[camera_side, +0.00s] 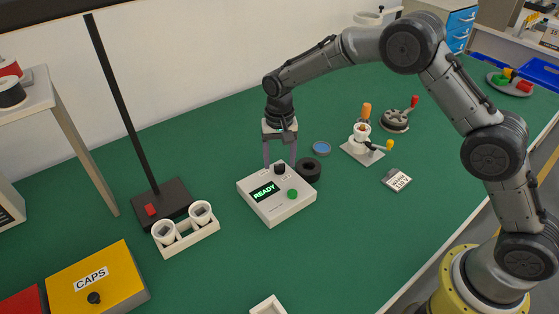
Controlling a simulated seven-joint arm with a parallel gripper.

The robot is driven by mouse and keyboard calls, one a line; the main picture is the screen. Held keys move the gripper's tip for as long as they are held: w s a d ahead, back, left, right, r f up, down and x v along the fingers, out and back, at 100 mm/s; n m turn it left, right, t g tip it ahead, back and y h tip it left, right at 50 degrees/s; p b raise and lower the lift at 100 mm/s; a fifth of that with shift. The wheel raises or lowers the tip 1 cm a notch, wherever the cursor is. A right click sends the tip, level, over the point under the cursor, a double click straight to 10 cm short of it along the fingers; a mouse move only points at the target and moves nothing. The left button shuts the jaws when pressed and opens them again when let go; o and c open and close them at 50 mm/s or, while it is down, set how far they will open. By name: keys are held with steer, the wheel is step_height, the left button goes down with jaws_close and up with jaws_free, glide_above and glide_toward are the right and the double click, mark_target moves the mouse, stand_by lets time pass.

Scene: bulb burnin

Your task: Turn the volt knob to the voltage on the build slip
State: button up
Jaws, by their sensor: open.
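The tester box (283,205) is pale, with a lit display reading READY (264,191) and a green button (292,194). A dark knob (280,169) sits near the box's back edge; I take it to be the volt knob. Its pointer setting is too small to read. My gripper (280,165) points down over it, with one finger on each side of the knob. The fingers are apart; I cannot tell whether they touch it. The build slip (397,179) lies flat to the right, a dark and white card whose lower line seems to read 115 V.
A black ring (309,170) lies close behind the box's right side, with a blue disc (321,148) beyond. A small fixture with an orange handle (365,125) stands further right. A white holder with cups (186,235) is left. Green mat in front is mostly clear.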

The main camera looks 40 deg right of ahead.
steer(key=shift+f, duration=0.45)
jaws_close()
